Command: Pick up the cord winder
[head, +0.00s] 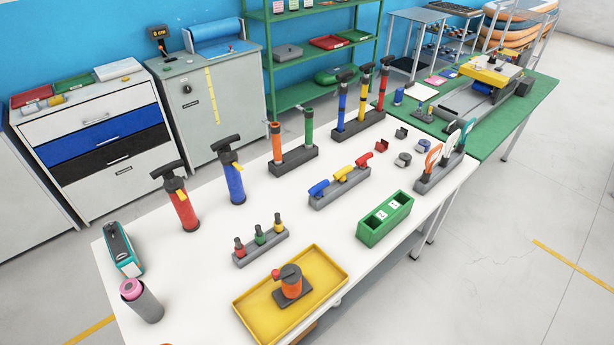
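A small device with an orange drum, a dark top, a red knob and a dark square base stands upright in the yellow tray (247,318) at the front of the white table. It looks like the cord winder (291,288), though I cannot be certain from its shape. Nothing covers it. Neither of my grippers is in view.
On the white table (330,235) are a green two-slot box (384,219), a rack of small colored-top pieces (261,246), red and blue pumps (232,178), a teal-and-grey device (122,250) and a grey cup holding a pink roll (143,301). A green table (535,110) adjoins at right.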

